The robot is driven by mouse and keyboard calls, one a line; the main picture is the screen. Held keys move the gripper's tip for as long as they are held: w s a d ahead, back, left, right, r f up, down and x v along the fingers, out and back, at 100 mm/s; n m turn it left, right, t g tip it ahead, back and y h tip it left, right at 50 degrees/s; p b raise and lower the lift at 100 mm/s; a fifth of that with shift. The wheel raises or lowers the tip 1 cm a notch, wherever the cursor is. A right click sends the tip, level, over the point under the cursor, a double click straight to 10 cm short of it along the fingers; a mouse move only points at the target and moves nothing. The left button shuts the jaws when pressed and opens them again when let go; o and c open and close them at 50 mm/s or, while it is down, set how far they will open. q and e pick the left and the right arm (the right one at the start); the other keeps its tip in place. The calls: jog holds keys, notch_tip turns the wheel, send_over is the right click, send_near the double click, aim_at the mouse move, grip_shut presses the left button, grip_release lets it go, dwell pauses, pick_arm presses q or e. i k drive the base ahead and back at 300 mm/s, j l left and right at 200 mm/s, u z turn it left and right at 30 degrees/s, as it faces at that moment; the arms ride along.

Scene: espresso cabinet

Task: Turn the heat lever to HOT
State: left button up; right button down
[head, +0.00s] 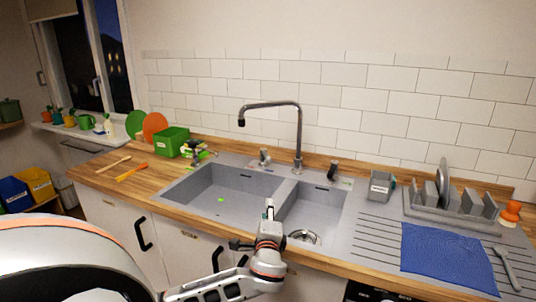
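A grey sink (222,196) with two basins is set in the wooden counter, with a tall curved tap (298,135) behind it. One small lever (264,157) stands left of the tap's base and a darker lever (333,170) stands to its right. I cannot read which one is the heat lever or its setting. My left gripper (269,208) points up over the front of the sink near the divider, apart from both levers. Its fingers are too small to tell open from shut. My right gripper is not in view.
A green box (171,141) and wooden utensils (132,172) lie to the left. A grey cup (381,185), a dish rack (452,210) with a plate, and a blue cloth (445,257) are at the right. The tap rises between the levers.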

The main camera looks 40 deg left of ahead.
aim_at(263, 151)
jog(key=i+j, duration=0.85)
jog(key=j, duration=0.3)
